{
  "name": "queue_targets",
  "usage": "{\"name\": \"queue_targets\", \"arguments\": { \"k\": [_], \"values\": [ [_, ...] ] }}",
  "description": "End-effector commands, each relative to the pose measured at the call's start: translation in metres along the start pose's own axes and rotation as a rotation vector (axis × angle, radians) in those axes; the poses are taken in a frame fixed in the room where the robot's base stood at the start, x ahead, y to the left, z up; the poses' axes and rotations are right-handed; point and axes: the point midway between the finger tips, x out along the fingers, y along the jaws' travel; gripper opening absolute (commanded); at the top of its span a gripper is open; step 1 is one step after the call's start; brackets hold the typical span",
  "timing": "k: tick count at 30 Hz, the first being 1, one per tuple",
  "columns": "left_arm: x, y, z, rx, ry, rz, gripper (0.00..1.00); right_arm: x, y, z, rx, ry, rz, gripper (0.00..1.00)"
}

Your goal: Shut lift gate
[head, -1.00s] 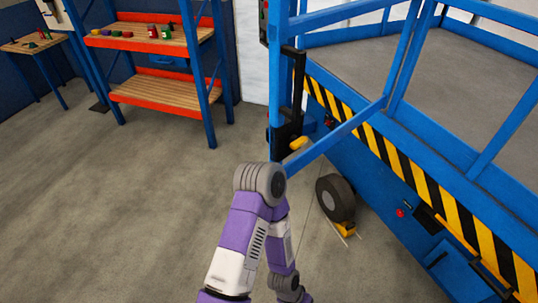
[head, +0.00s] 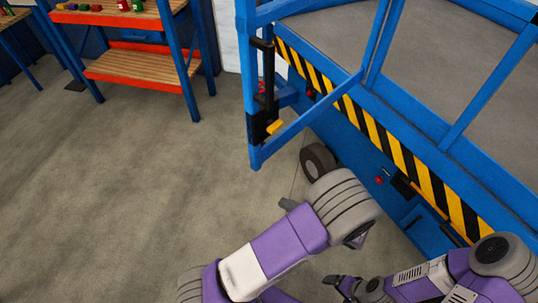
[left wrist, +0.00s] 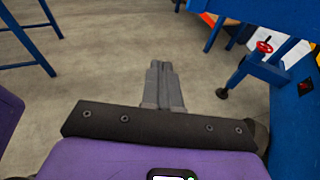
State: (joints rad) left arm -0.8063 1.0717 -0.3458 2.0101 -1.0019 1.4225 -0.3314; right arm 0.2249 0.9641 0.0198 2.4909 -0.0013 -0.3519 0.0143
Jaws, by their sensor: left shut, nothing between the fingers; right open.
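The lift gate (head: 310,123) is a blue tube frame standing swung out from the blue lift platform (head: 438,152). Its free end, at the left, carries a black latch plate (head: 261,104) with a yellow handle (head: 275,127). My left gripper (head: 288,204) is below the gate's free end in the head view, apart from it and partly hidden behind my wrist. In the left wrist view its fingers (left wrist: 163,85) are shut together and empty over the floor. My right gripper (head: 342,284) is low at the bottom, open, small and partly hidden, away from the gate.
A wheel (head: 317,160) shows under the gate beside the lift's side. A black and yellow striped edge (head: 402,153) runs along the platform. An orange and blue shelf (head: 138,68) stands at the back left. The floor (head: 130,190) at left is clear.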

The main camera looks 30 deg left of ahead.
Motion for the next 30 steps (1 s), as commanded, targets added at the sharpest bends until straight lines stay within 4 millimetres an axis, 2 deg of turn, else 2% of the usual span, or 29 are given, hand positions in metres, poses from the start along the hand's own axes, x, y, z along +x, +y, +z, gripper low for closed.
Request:
{"name": "queue_targets", "arguments": {
  "k": [1, 3, 6, 10, 14, 24, 30],
  "values": [
    [-0.017, -0.01, 0.023, -0.009, -0.085, -0.056, 0.0, -0.004, -0.002, 0.0, 0.0, 0.0, 0.0, 0.94],
    [-0.033, -0.019, 0.046, -0.021, -0.178, -0.104, 0.0, -0.006, -0.002, 0.0, 0.0, 0.0, 0.0, 0.94],
    [-0.049, -0.026, 0.066, -0.038, -0.259, -0.143, 0.0, -0.007, -0.003, 0.0, 0.0, 0.0, 0.0, 0.94],
    [-0.049, -0.029, 0.076, -0.045, -0.294, -0.155, 0.0, -0.008, -0.003, 0.0, 0.0, 0.0, 0.0, 0.94],
    [-0.032, -0.03, 0.081, -0.043, -0.294, -0.152, 0.0, -0.009, -0.003, 0.0, 0.0, 0.0, 0.0, 0.94],
    [0.037, -0.041, 0.101, -0.043, -0.291, -0.151, 0.0, -0.012, -0.005, 0.001, 0.0, 0.0, 0.0, 0.94],
    [0.066, -0.045, 0.11, -0.043, -0.29, -0.152, 0.0, -0.014, -0.005, 0.001, 0.0, 0.0, 0.0, 0.94]
  ]
}}
